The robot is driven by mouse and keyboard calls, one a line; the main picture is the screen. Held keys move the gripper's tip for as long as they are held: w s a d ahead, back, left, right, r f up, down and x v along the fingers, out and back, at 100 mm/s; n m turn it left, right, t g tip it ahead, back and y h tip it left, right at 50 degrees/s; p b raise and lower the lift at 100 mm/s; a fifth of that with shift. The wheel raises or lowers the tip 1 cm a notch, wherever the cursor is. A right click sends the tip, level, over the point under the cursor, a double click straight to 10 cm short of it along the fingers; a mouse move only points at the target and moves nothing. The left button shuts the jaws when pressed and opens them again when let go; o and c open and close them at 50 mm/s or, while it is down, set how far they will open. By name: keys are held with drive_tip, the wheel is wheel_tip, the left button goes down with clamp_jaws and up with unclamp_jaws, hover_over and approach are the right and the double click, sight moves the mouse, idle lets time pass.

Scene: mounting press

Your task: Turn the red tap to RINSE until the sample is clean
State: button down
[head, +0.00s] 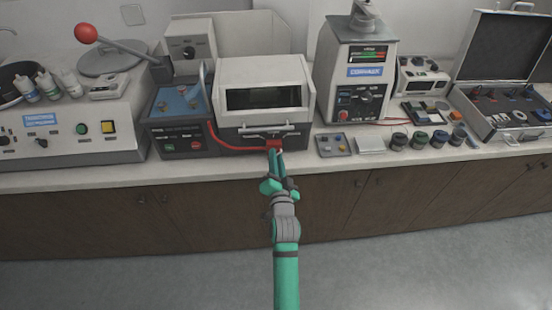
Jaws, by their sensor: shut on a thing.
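A red handle piece (273,143), which looks like the red tap, is at the front lower edge of the white-hooded machine (262,72). A curved red tube or lever (232,144) runs from it to the left, towards the blue-topped unit. My gripper (276,153) reaches up from below, its fingertips shut on the red piece. The fingers hide part of it. No RINSE mark is readable, and I cannot make out the sample or how clean it is. The machine's dark window (264,97) shows no clear contents.
The blue-topped unit (181,102) stands just left of the hood. A red-ball lever (86,33) rises further left. A small tray (335,145) and several dark jars (399,142) sit right of my gripper. The cabinet fronts (420,205) lie below the counter edge.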

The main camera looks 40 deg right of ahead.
drive_tip(key=shift+s+d, duration=0.1)
drive_tip(key=c, duration=1.7)
unclamp_jaws()
drive_tip(key=shift+c, duration=0.2)
drive_tip(key=v, duration=1.1)
drive_tip(key=shift+d, duration=0.1)
